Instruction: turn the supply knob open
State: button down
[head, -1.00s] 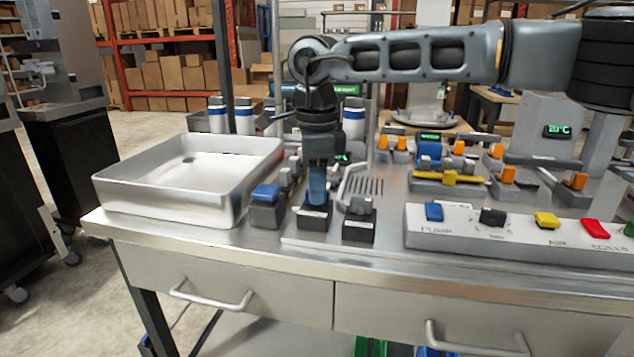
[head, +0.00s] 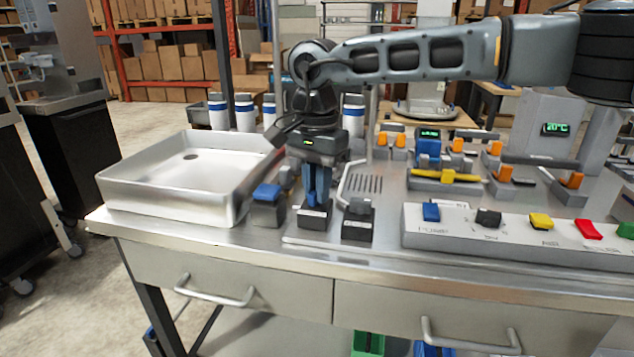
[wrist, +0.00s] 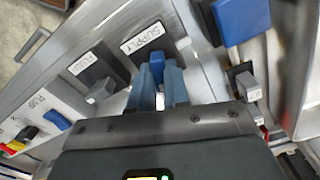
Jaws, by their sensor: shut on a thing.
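The supply knob (wrist: 157,66) is a blue handle on a dark block, beside a white label reading SUPPLY (wrist: 142,38) in the wrist view. My gripper (wrist: 158,80) is shut on the knob, with one blue-grey finger on each side of it. In the head view, my gripper (head: 316,192) points straight down over the supply block (head: 312,219). The fingers hide most of the knob there. The fingers stand at a slant to the label's edges in the wrist view.
A similar block with a grey knob (head: 358,208) stands close on the right, and a blue-topped block (head: 267,207) close on the left. A metal basin (head: 228,208) lies further left. A panel with coloured switches (head: 520,236) is at the right.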

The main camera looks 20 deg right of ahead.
jog(key=shift+n+p, duration=0.3)
jog(key=shift+n, duration=1.6)
jog(key=c, duration=1.1)
grip_release()
jog(key=shift+r, duration=0.1)
notch_tip(320, 180, up, 8)
jog(key=shift+f, duration=0.2)
jog(key=shift+a, duration=0.1)
